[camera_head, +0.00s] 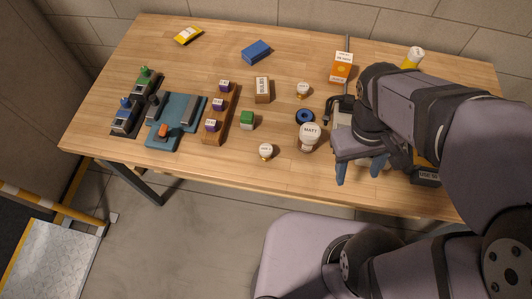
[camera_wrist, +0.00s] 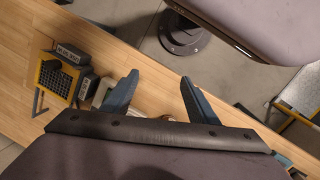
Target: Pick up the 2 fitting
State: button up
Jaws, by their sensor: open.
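My gripper (camera_head: 360,173) is open, with its two blue fingers pointing down near the table's front edge, right of a white round-topped piece marked MATT (camera_head: 310,134). In the wrist view the open fingers (camera_wrist: 158,80) have nothing between them but table edge and floor. I cannot read a "2" on any piece, so I cannot tell which is the 2 fitting. Smaller white-topped pieces stand at the front middle (camera_head: 266,151) and farther back (camera_head: 302,90). A pale object (camera_wrist: 103,92) is partly hidden behind the left finger in the wrist view.
A wooden rail (camera_head: 230,112) holds purple labelled blocks. A yellow gridded item (camera_wrist: 55,82) and dark labelled boxes (camera_wrist: 72,54) lie right, partly behind my arm.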

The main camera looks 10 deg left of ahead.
notch_tip(320, 180, down, 2)
jog(key=n+h+b, duration=0.2)
jog(key=n, duration=0.2)
notch_tip(320, 180, up, 4)
jog(key=n+t+b, duration=1.1)
jog(key=n+t, duration=0.7)
jog(key=n, duration=0.8)
send_over(263, 155)
jog(key=v, duration=0.6)
jog(key=f, duration=1.9)
jog(key=shift+w+d+f, duration=0.15)
jog(key=shift+w+f, duration=0.1)
jog(key=shift+w, duration=0.1)
jog(key=shift+p+x, duration=0.75)
jog(key=shift+x, duration=0.9)
jog(key=shift+p+x, duration=0.7)
jog(key=shift+x, duration=1.35)
